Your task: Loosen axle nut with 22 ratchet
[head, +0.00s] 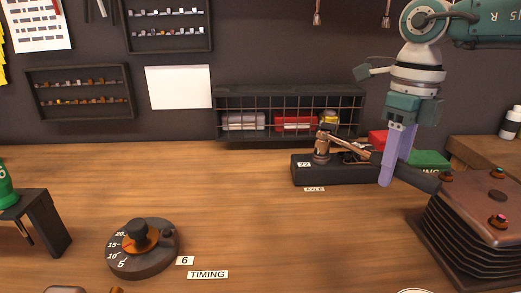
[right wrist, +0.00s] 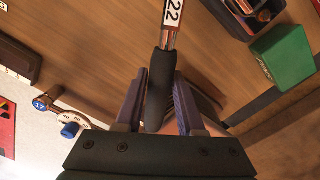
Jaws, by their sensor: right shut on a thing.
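My right gripper (head: 388,182) points down at the right of the bench, its purple fingers around the black handle of the ratchet (head: 425,180). In the right wrist view the black handle (right wrist: 160,92) lies between the two fingers of the gripper (right wrist: 160,80), and a copper shaft with a white "22" tag runs up from it. A copper-coloured ratchet head (head: 322,148) shows over a dark block (head: 310,176) marked "22". I cannot tell whether the head touches the block. I cannot make out the axle nut. My left gripper is out of view.
A dark bellows stand with a brown top (head: 490,195) is close on the right. A green box (head: 430,159) and a red box (head: 378,139) stand behind the gripper. A timing dial (head: 142,248) sits front left. The middle of the bench is clear.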

